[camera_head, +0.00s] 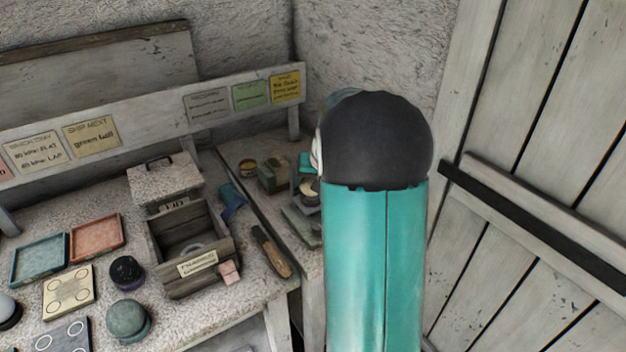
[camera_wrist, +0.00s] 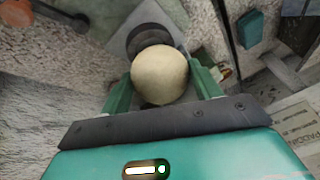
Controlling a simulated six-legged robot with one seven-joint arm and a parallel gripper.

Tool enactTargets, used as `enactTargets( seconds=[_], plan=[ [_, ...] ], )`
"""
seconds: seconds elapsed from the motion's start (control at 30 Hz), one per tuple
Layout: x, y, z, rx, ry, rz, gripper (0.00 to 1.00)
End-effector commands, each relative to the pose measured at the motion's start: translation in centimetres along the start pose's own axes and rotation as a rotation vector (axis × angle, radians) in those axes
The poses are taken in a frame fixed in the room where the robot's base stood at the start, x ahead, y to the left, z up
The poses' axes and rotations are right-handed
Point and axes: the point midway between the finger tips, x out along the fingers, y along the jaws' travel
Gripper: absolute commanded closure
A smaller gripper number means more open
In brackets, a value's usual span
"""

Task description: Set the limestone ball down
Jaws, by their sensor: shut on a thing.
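The limestone ball is a smooth cream sphere (camera_wrist: 159,72) in the middle of the wrist view. My gripper (camera_wrist: 160,80) is shut on it, with one green finger on each side. Beyond the ball, a dark round seat or disc (camera_wrist: 146,37) lies on a grey plate (camera_wrist: 170,12); the ball overlaps its near edge in the picture. I cannot tell whether ball and disc touch. In the head view my teal and black arm hides most of the gripper area; a small pale round shape shows at the arm's left edge, too small to be sure of.
A brown-handled tool (camera_head: 271,252) lies by the bench gap. A plank door (camera_head: 540,200) stands right.

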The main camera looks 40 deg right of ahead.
Motion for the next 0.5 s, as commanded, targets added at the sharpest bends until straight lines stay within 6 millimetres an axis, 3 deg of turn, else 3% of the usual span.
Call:
enactTargets(
  seconds=[0.5],
  plan=[
    [0.81,0.17,0.32,0.0,0.0,-0.001,0.73]
  ],
)
